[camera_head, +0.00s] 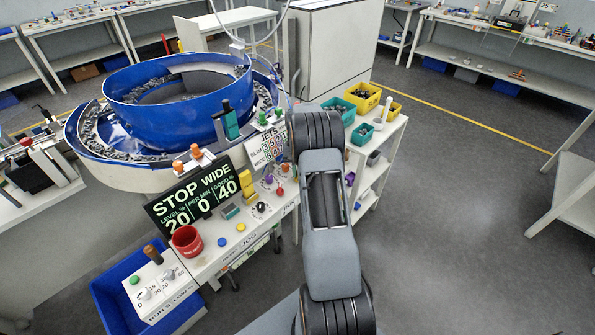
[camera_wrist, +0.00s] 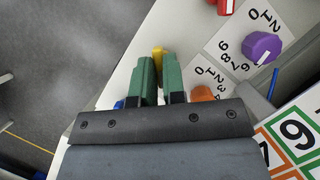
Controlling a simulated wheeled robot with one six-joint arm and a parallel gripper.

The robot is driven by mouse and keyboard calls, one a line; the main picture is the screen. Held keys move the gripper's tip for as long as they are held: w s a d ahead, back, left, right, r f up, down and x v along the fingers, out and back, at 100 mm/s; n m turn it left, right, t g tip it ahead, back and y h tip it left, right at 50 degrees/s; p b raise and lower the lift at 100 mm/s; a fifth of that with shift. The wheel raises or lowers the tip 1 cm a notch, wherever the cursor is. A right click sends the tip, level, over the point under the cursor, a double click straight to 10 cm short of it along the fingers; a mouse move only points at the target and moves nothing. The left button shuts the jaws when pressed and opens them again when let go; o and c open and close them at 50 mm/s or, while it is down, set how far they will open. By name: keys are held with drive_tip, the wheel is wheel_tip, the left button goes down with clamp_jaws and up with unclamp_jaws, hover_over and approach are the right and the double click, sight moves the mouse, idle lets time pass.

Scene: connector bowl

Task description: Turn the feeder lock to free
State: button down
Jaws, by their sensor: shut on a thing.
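My gripper (camera_wrist: 159,80) shows in the wrist view, its two green fingers closed on a small yellow piece (camera_wrist: 158,53) at the edge of the white panel. The yellow piece looks like the feeder lock's handle, but no label on it can be read. Most of it is hidden between the fingers, so its turn cannot be told. In the head view my arm covers the gripper and this piece.
In the wrist view, an orange knob (camera_wrist: 203,93) sits close right of the fingers, with a purple knob (camera_wrist: 262,48) and a red knob (camera_wrist: 225,6) farther off. In the head view, the blue bowl (camera_head: 128,115) stands left of the arm. Floor at the right is clear.

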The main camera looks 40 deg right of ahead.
drive_tip(key=shift+f, duration=0.1)
drive_tip(key=c, duration=1.2)
unclamp_jaws()
drive_tip(key=v, duration=1.3)
drive_tip(key=shift+w+r, duration=0.15)
drive_tip(key=shift+r, duration=0.2)
drive_tip(key=shift+d, duration=0.1)
